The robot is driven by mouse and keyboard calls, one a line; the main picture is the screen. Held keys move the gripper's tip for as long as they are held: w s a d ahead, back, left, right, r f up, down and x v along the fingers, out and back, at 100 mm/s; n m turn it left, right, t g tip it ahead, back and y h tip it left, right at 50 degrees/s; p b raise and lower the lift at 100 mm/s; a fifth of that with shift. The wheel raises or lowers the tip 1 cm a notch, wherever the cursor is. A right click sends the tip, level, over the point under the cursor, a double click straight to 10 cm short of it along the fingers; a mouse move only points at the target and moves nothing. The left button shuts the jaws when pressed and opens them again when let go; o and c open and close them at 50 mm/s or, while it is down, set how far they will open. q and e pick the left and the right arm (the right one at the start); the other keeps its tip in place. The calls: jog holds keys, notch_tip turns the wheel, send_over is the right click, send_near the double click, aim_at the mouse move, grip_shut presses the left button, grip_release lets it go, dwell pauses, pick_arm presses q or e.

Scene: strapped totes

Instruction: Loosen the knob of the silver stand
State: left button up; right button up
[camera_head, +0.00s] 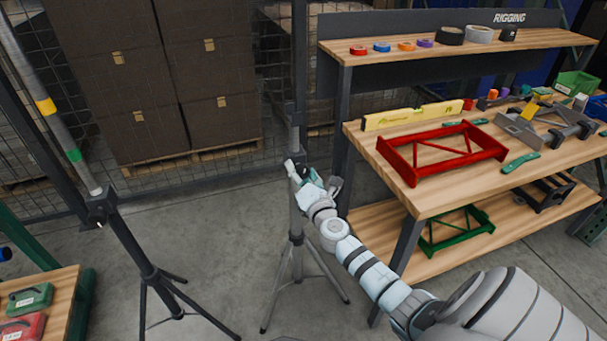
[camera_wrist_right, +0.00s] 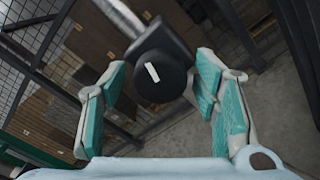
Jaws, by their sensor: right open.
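The silver stand (camera_head: 297,222) is a grey tripod standing upright left of the workbench, with a darker upper pole. My right gripper (camera_head: 300,172) is at its collar, covering much of it in the head view. In the right wrist view, the stand's round black knob (camera_wrist_right: 160,82) faces the camera and carries a short white mark, tilted slightly. The bright pole (camera_wrist_right: 122,14) runs off behind the dark collar. My right gripper (camera_wrist_right: 158,98) is open, with teal-padded fingers on either side of the knob and visible gaps on both sides. My left gripper is not in view.
A black tripod stand (camera_head: 130,240) holds a slanting grey tube at left. The workbench (camera_head: 385,150) with a red frame (camera_head: 440,155) stands close on the right. Stacked boxes (camera_head: 150,85) are behind mesh fencing. Open floor (camera_head: 225,215) lies between the stands.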

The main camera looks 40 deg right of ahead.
jog(key=v, duration=1.1)
jog(key=shift+s+a, duration=0.15)
jog(key=shift+s, duration=0.15)
